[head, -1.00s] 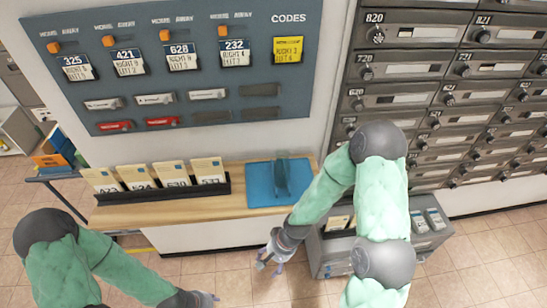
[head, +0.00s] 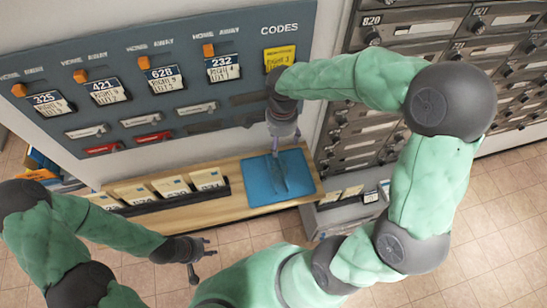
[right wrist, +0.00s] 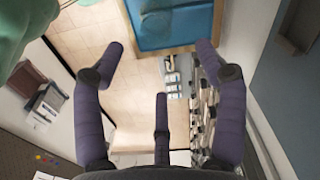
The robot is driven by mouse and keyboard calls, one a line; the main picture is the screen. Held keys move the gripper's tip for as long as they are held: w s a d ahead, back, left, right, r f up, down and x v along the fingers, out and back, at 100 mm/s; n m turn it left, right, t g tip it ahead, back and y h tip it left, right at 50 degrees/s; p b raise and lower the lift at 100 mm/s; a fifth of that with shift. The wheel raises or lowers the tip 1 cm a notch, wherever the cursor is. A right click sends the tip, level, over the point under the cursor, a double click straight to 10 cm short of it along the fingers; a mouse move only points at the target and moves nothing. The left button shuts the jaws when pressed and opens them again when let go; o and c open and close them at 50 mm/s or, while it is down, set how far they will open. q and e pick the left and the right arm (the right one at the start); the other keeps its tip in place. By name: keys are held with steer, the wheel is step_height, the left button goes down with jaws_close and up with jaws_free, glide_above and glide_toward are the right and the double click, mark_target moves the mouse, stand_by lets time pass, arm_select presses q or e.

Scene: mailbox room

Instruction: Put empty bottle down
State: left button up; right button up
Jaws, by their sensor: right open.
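A clear, bluish see-through object, which looks like the empty bottle (head: 279,178), stands on the blue mat (head: 257,192) on the wooden counter. In the right wrist view the blue mat (right wrist: 176,38) is at the top, with a pale shape on it. My right gripper (head: 285,144) is above the mat's back edge, with its fingers pointing down. In the right wrist view its fingers (right wrist: 160,85) are spread with nothing between them. My left gripper (head: 203,256) is low at the front, left of the mat, with its fingers apart and empty.
The counter (head: 180,217) carries a black rack of numbered cards (head: 170,189) on the left. A grey board with codes (head: 195,120) rises behind it. Mailboxes (head: 410,60) stand at the right. A grey bin (head: 345,208) sits right of the counter.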

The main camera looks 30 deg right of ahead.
glide_above(280, 159)
steer(key=f, duration=0.4)
steer(key=shift+d+f, duration=0.2)
steer(key=shift+f, duration=0.15)
steer(key=shift+w+f, duration=0.1)
steer(key=shift+f, duration=0.1)
steer(key=shift+a+f, duration=0.2)
steer(key=shift+f, duration=2.4)
steer(key=shift+c, duration=0.3)
jaws_close()
